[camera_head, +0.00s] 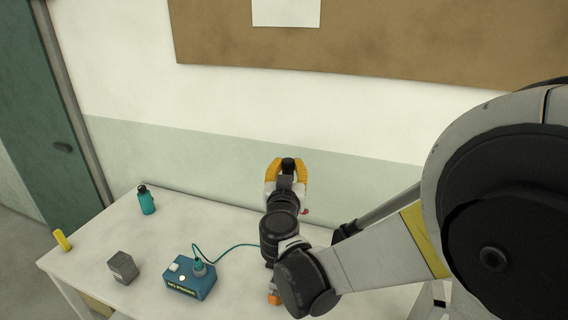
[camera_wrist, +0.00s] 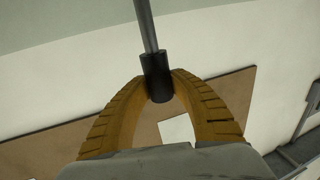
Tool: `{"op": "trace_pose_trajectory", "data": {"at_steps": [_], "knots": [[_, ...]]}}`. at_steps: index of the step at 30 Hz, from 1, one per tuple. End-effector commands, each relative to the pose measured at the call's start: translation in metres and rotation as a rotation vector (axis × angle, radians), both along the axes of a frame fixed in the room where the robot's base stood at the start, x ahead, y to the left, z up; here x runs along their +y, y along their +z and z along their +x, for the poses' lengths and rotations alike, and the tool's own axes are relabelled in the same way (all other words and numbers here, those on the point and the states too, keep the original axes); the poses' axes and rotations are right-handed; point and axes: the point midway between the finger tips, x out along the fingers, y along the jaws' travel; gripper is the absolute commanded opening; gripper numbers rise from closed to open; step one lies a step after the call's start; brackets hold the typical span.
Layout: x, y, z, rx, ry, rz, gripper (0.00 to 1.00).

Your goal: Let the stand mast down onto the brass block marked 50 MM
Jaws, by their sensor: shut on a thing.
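My gripper (camera_head: 288,168) is at the back of the table in the head view, its orange fingers shut on a black piece (camera_head: 288,164). In the wrist view my gripper (camera_wrist: 158,84) has its two fingers on either side of a black sleeve (camera_wrist: 157,76), touching it. A grey rod (camera_wrist: 147,27) runs from the sleeve out of the top of that view; it looks like the stand mast. The rod's far end is out of view. I cannot make out a brass block or a 50 MM mark in either view; my arm hides part of the table.
On the white table (camera_head: 215,228) are a teal bottle (camera_head: 146,200), a yellow object (camera_head: 62,240), a grey block (camera_head: 123,268) and a blue box (camera_head: 190,279) with a teal cable (camera_head: 225,247). A small orange object (camera_head: 273,299) shows beside my arm. A corkboard (camera_head: 380,40) hangs behind.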

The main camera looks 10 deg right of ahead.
Motion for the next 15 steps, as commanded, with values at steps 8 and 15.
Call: {"op": "trace_pose_trajectory", "data": {"at_steps": [8, 15], "knots": [[0.0001, 0.0003, -0.0001, 0.0, 0.0, 0.0, 0.5], [0.0021, 0.0005, -0.0067, 0.0, 0.001, -0.001, 0.5]]}}
